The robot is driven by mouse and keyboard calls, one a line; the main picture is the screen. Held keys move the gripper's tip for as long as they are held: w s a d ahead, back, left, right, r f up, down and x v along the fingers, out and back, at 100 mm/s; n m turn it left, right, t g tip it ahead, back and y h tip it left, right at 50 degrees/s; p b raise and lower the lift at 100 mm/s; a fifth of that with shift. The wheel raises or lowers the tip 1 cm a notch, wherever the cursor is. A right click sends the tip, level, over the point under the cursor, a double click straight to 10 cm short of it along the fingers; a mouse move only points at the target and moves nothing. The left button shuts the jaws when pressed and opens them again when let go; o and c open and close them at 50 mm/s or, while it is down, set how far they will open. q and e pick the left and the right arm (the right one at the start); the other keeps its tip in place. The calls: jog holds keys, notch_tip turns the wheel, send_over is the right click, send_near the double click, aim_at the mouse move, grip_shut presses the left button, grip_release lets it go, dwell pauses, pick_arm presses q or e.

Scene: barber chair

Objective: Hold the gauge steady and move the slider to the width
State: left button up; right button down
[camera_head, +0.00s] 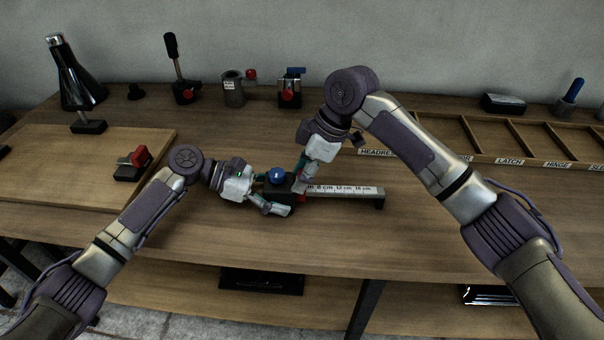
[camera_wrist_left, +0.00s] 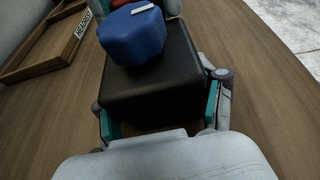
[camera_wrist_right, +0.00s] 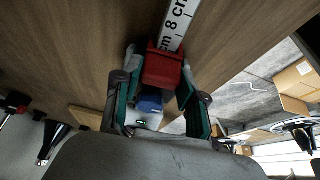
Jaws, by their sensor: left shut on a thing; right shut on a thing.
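The gauge is a white ruler (camera_head: 345,190) marked in cm, with a black block (camera_head: 277,188) at its left end and a blue knob (camera_head: 277,175) on top. My left gripper (camera_head: 277,199) is shut on the black block, whose sides lie between the fingers in the left wrist view (camera_wrist_left: 155,85). A red slider (camera_head: 301,198) sits on the ruler just right of the block, mostly hidden in the head view. My right gripper (camera_head: 299,180) is shut on the red slider, which shows between its fingers in the right wrist view (camera_wrist_right: 163,68). The slider's pointer reading is hidden.
A labelled wooden tray (camera_head: 480,135) stands at the back right. A wooden board (camera_head: 80,165) with a red-and-black clamp (camera_head: 133,163) lies at the left. Several tools, including a black cone (camera_head: 78,85) and a grey cup (camera_head: 233,90), stand along the back. The table's front right is clear.

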aim_at(333, 189)
pick_arm(q)
jog(key=shift+r, duration=0.25)
pick_arm(e)
jog(key=d, duration=0.8)
jog(key=shift+w+d+f, duration=0.15)
jog(key=shift+w+f, duration=0.05)
jog(key=shift+f, duration=0.2)
jog(key=c, duration=1.1)
grip_release()
jog(key=o, duration=0.5)
jog(key=shift+c, duration=0.2)
pick_arm(q)
jog(key=shift+f, duration=0.1)
pick_arm(e)
jog(key=shift+r, duration=0.15)
jog(key=shift+r, duration=0.25)
jog(key=v, duration=1.1)
jog(key=shift+r, duration=0.2)
jog(key=shift+w, duration=0.15)
